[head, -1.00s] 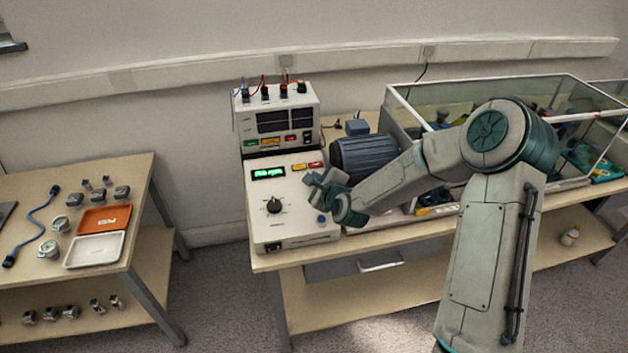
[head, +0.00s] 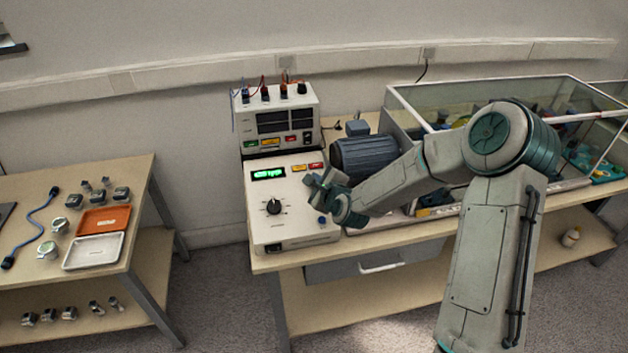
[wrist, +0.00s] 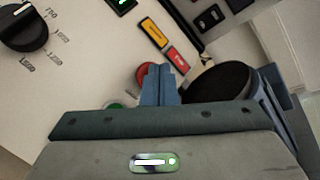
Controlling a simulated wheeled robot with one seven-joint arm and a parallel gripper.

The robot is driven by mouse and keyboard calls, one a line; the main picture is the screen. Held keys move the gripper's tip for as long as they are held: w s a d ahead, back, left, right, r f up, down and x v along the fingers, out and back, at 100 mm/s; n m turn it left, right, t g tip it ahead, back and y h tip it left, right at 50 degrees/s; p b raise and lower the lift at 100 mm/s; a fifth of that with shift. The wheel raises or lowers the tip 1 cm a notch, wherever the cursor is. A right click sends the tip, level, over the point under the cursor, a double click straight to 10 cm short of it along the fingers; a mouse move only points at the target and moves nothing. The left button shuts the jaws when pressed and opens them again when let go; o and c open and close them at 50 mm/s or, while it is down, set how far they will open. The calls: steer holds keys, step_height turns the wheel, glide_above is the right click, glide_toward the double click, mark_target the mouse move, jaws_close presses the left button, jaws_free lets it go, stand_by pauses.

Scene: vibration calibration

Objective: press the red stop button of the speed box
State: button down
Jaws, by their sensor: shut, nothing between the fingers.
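The speed box (head: 262,225) is a white sloped box on the bench in the head view, with a lit green display (head: 268,174) and a black dial (head: 273,206). In the wrist view its red stop button (wrist: 143,74) shows behind my fingertips, partly hidden by them. A green button (wrist: 113,106) shows lower left, mostly covered by my gripper. My gripper (head: 313,183) is shut and empty, over the right part of the box's panel; it also shows in the wrist view (wrist: 158,70). I cannot tell whether the fingertips touch the red button.
An orange label (wrist: 154,33) and a red label (wrist: 178,60) lie above the button. A ribbed dark motor (head: 365,156) stands close right of my gripper. A second instrument (head: 286,112) with cables is behind. A glass-walled tank (head: 480,90) is at right, a side table (head: 140,175) at left.

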steer(key=shift+s+r, duration=0.25)
steer(key=shift+r, duration=0.35)
steer(key=shift+d, duration=0.1)
steer(key=r+p, duration=0.1)
steer(key=s+r+p, duration=0.1)
steer(key=r, duration=0.1)
steer(key=s+r+p, duration=0.1)
steer(key=shift+d+r, duration=0.25)
stand_by(0.6)
